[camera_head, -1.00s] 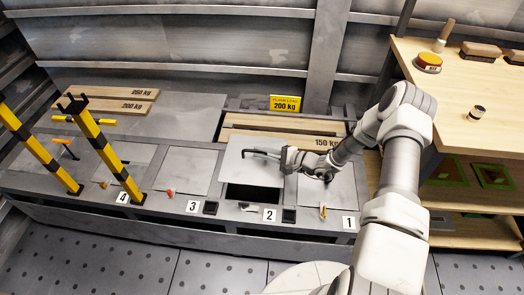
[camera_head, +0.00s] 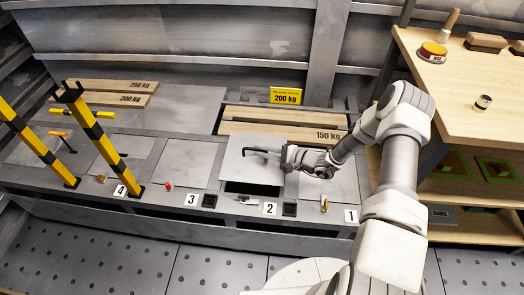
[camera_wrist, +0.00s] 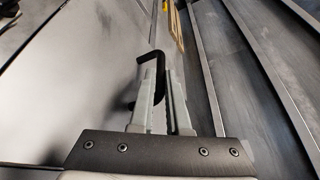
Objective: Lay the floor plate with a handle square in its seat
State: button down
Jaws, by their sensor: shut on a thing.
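The floor plate (camera_head: 240,170) is a flat grey square with a black bar handle (camera_head: 258,151) on top. It lies over the bay marked 2, and I cannot tell if it touches the frame. A dark strip of the open seat (camera_head: 252,188) shows along its front edge. My gripper (camera_head: 284,157) is shut on the handle from the right. In the wrist view the bent black handle (camera_wrist: 150,62) passes between the fingers of my gripper (camera_wrist: 163,88), and the plate (camera_wrist: 75,75) spreads out to the left. The seat's far edge is hidden under the plate.
Grey plates fill bays 3 (camera_head: 185,163) and 1 (camera_head: 330,185) on either side. Wooden planks (camera_head: 275,130) lie behind. Yellow-black posts (camera_head: 100,140) stand at left. A wooden shelf unit (camera_head: 460,85) is at right.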

aim_at(262, 159)
jog(key=shift+f, duration=0.1)
dwell(0.4)
jog(key=shift+f+b, duration=1.45)
jog(key=shift+f, duration=0.15)
jog(key=shift+f, duration=0.3)
jog(key=shift+f+b, duration=0.7)
jog(key=shift+f, duration=0.15)
jog(key=shift+f, duration=0.75)
dwell(1.8)
jog(key=c, duration=0.8)
grip_release()
jog(key=shift+f, duration=0.15)
